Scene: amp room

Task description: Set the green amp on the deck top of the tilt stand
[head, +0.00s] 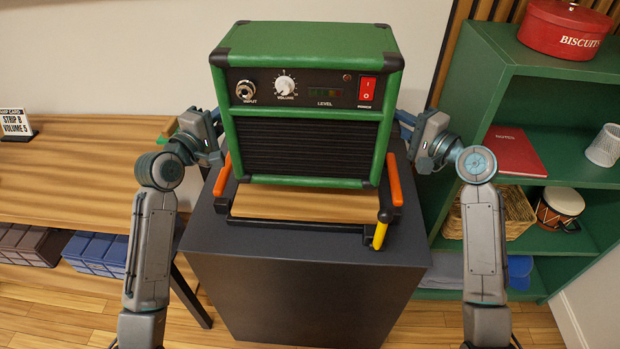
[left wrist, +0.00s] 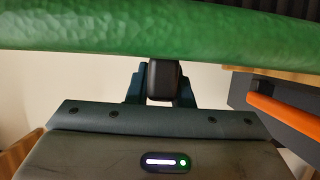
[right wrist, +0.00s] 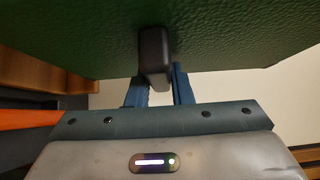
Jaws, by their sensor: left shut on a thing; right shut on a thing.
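The green amp (head: 305,100) is upright, with its knob and red switch panel facing me. It is over the deck top (head: 300,205) of the tilt stand, whose bare wooden front strip shows below it. I cannot tell whether the amp touches the deck. My left gripper (head: 216,140) is shut on a black lug (left wrist: 165,80) at the amp's left side. My right gripper (head: 408,142) is shut on a black lug (right wrist: 153,55) at its right side. The stand has orange side pieces (head: 394,181) and a yellow lever (head: 380,234) at front right. The amp hides the deck's rear.
The stand sits on a dark pedestal (head: 300,290). A wooden bench (head: 70,165) with a card sign (head: 16,122) is at left. A green shelf (head: 555,60) at right holds a red biscuit tin (head: 565,27), a red notebook (head: 515,150) and a small drum (head: 558,207).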

